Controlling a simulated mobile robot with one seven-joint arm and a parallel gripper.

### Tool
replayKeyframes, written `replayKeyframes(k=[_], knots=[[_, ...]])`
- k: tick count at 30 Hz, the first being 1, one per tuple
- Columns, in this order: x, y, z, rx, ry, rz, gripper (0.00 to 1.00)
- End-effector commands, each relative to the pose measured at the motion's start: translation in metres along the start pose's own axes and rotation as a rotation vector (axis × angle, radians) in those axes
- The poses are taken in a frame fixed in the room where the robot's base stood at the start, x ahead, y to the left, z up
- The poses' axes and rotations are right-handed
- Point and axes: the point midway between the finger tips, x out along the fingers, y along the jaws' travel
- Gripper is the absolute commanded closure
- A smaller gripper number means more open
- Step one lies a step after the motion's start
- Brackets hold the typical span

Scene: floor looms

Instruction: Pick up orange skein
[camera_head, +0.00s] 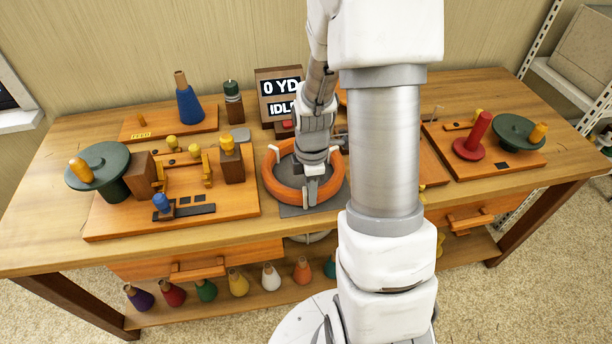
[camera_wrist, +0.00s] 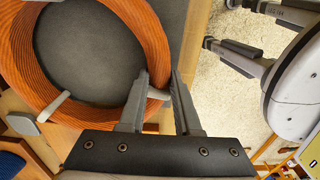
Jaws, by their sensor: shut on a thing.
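The orange skein (camera_head: 272,185) is a thick ring of wound yarn on a dark grey mat (camera_head: 302,211) near the front middle of the table. It also shows in the wrist view (camera_wrist: 25,75), with small white ties or pegs at its band. My gripper (camera_head: 310,200) points down at the skein's near side. In the wrist view my gripper's fingers (camera_wrist: 158,90) are on either side of the band and shut on it. Whether the skein is lifted off the mat cannot be told.
A board with a green wheel (camera_head: 98,165) and yellow posts stands left. A blue cone (camera_head: 188,105) and a counter display (camera_head: 280,92) stand behind. A red spool (camera_head: 473,138) and another green wheel (camera_head: 520,130) are at right. Several coloured cones (camera_head: 238,284) stand on the lower shelf.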

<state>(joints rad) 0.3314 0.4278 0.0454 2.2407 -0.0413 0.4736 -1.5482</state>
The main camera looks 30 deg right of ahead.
Motion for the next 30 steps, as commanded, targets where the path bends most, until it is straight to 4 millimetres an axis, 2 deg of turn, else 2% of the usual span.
replayKeyframes(k=[7, 12, 14, 21, 25, 30], knots=[[-0.015, 0.001, 0.000, 0.000, 0.000, 0.004, 1.00], [-0.049, 0.002, 0.001, 0.002, 0.000, 0.007, 1.00], [-0.053, -0.002, 0.017, 0.010, -0.001, 0.003, 1.00], [-0.085, -0.012, 0.070, 0.008, -0.001, 0.003, 1.00], [-0.098, -0.016, 0.093, 0.005, -0.001, 0.002, 1.00], [-0.108, -0.019, 0.110, 0.003, 0.000, 0.001, 1.00]])
